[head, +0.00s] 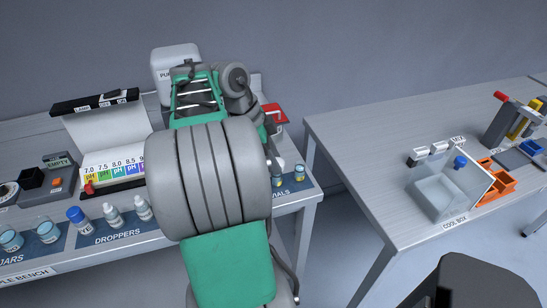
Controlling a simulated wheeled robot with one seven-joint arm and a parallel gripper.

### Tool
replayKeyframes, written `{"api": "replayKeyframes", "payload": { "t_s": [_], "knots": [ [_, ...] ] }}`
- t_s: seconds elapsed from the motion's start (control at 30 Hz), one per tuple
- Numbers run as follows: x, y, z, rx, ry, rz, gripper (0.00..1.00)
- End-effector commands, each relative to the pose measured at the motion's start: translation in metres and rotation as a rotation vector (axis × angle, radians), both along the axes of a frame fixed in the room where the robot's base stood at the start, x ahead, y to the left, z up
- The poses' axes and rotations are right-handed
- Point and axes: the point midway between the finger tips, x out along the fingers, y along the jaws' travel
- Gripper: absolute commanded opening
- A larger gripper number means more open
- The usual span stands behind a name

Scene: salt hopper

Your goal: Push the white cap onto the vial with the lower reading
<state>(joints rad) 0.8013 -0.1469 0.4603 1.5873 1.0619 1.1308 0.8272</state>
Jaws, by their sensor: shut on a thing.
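Two small vials stand on the blue strip marked VIALS at the right end of the left bench. The right vial (299,173) shows beside my arm, and the left vial (277,179) is partly covered by it. No reading can be made out on either vial. I cannot pick out the white cap. My arm fills the middle of the view, reaching over the bench, and my gripper is hidden behind it. A pH chart (113,168) with coloured squares stands on the bench left of my arm, with a small red piece (89,187) at its lower left.
Droppers (113,216), a blue-capped bottle (78,219) and jars (48,231) line the bench front. A white container (176,58) stands behind my arm. The right table holds a clear cool box (437,197) and an orange rack (497,184). A floor gap separates the tables.

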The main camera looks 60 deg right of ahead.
Motion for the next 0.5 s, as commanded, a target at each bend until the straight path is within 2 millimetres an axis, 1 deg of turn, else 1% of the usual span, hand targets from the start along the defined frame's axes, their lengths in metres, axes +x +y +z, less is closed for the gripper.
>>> {"api": "replayKeyframes", "payload": {
  "t_s": [0.5],
  "knots": [
    [0.000, 0.000, -0.014, 0.000, 0.000, 0.000, 0.00]
  ]
}}
